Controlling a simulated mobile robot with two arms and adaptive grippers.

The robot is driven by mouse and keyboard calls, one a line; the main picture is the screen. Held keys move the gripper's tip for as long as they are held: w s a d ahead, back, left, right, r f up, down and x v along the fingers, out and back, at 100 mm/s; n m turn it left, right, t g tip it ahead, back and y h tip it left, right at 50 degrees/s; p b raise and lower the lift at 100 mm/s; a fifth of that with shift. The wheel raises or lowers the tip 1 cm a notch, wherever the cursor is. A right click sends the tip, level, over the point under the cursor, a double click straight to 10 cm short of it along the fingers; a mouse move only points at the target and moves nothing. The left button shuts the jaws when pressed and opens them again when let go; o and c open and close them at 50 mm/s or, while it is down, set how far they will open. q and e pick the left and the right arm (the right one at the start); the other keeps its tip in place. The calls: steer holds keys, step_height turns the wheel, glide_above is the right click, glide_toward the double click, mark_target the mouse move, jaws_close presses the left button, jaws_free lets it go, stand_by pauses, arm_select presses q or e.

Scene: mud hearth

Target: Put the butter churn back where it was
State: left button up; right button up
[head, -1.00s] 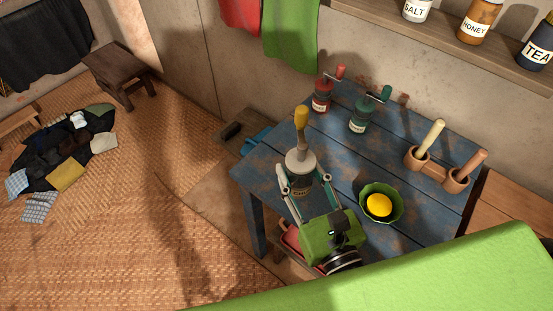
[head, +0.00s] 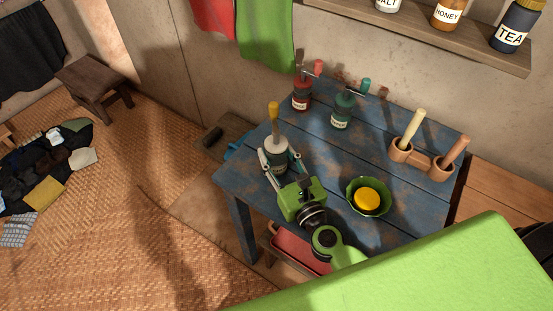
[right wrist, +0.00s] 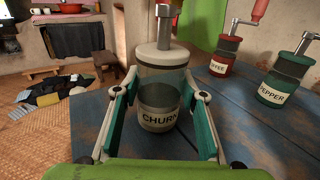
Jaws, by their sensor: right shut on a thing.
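The butter churn (head: 277,155) is a clear-walled jar with a pale lid and a yellow-topped plunger. It is upright over the left part of the blue table (head: 330,165). In the right wrist view the churn (right wrist: 161,84) shows its CHURN label between the fingers. My right gripper (head: 279,162) is shut on the churn's body, one finger on each side; it also shows in the right wrist view (right wrist: 160,105). I cannot tell whether the churn's base touches the table. My left gripper is not in view.
A red coffee grinder (head: 302,95) and a green pepper mill (head: 342,110) stand behind the churn. A green bowl (head: 352,202) with a yellow item stands to its right. A wooden holder (head: 420,160) with two pestle-like sticks is farther right. The table's left edge is close.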

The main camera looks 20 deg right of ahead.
steer(key=shift+f, duration=0.3)
steer(key=shift+f, duration=0.15)
steer(key=o, duration=1.2)
steer(key=shift+s, duration=0.2)
steer(key=s+b, duration=0.1)
steer(key=s, duration=0.2)
steer(key=s+b, duration=0.1)
steer(key=s, duration=0.3)
steer(key=s+d+b, duration=0.1)
steer(key=s+b, duration=0.1)
steer(key=s, duration=0.1)
steer(key=shift+s+d, duration=0.1)
steer(key=shift+s, duration=0.7)
